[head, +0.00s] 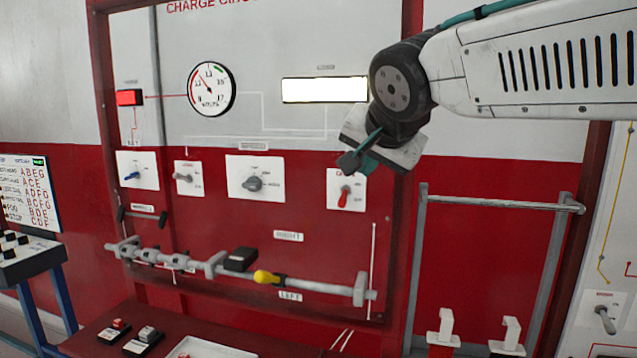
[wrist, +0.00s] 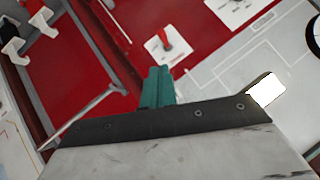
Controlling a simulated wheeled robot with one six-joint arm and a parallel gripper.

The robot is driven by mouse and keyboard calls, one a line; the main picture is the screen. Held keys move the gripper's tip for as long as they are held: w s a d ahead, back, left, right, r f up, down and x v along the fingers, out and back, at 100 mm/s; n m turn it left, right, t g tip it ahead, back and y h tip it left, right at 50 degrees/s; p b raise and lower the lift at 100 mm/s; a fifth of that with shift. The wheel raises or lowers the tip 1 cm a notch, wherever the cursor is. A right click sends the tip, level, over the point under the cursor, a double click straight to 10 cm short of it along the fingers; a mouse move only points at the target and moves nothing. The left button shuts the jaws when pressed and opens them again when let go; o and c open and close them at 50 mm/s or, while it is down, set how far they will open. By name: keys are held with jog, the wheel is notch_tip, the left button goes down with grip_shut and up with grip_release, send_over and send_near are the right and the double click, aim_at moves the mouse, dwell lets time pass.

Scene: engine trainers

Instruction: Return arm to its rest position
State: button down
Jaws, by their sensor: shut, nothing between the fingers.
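My arm comes in from the upper right in the head view. My gripper (head: 362,160) hangs in front of the panel, beside the red-handled switch (head: 344,196), which is just below and left of it. In the wrist view my gripper (wrist: 158,88) shows as teal fingers held together, with nothing between them. The red switch also shows in the wrist view (wrist: 165,40), beyond the fingertips. I cannot tell for sure whether the fingers touch the panel, but they appear apart from the switch.
The charge circuit panel (head: 240,125) carries a volt gauge (head: 211,89), a rotary knob (head: 253,184) and a lit display (head: 324,90). A grey rail frame (head: 490,203) stands at right.

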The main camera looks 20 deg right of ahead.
jog(key=s+d+f+n+g+y, duration=0.1)
jog(key=s+f+n+g, duration=0.8)
jog(key=s+f, duration=1.3)
jog(key=shift+s+d+y, duration=0.2)
jog(key=shift+s+y, duration=0.1)
jog(key=shift+y, duration=0.1)
dwell(0.5)
